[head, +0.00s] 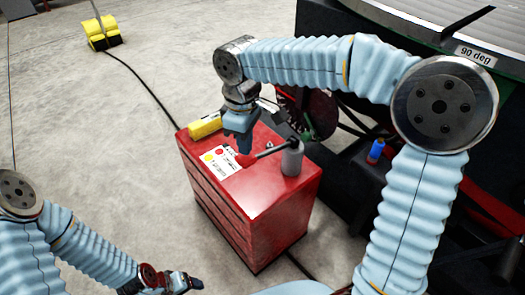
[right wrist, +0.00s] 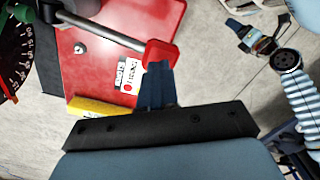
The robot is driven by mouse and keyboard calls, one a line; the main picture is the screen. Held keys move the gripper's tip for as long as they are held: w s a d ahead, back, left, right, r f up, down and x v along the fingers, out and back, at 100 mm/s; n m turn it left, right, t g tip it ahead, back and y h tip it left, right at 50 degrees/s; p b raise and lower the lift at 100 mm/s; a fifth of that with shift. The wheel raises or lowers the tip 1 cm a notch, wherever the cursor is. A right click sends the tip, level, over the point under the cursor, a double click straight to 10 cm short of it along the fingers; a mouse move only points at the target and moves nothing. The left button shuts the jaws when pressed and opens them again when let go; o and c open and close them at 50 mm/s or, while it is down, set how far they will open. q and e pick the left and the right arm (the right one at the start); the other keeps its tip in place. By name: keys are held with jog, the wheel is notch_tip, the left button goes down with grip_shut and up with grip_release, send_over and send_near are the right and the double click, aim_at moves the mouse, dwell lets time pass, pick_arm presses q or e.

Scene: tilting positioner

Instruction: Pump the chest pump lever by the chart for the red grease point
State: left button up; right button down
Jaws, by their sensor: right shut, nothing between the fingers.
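The red chest (head: 265,190) stands on the floor at the centre of the head view. On its top are a grey pump cylinder (head: 292,158) and a pump lever (head: 272,149) with a red grip, pointing left. The lever's red grip (right wrist: 161,54) shows in the right wrist view. A white chart (head: 221,162) with coloured dots lies on the chest top; it is partly seen in the right wrist view (right wrist: 129,76). My right gripper (head: 242,150) is shut and empty, its fingertips at the red grip; touching or not is unclear. My left gripper (head: 190,283) is low at left, away from the chest.
A yellow block (head: 205,126) lies on the chest's far left edge. The dark positioner with a "90 deg" label (head: 475,55) stands at the right. A blue item (head: 376,150) is beside it. A yellow object (head: 103,33) with a cable stands far back.

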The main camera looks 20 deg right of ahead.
aim_at(247, 165)
dwell(0.6)
jog(key=shift+f+b, duration=2.6)
jog(key=shift+f, duration=1.25)
notch_tip(247, 165, up, 12)
jog(key=p, duration=1.1)
jog(key=shift+r, duration=0.45)
notch_tip(247, 165, up, 2)
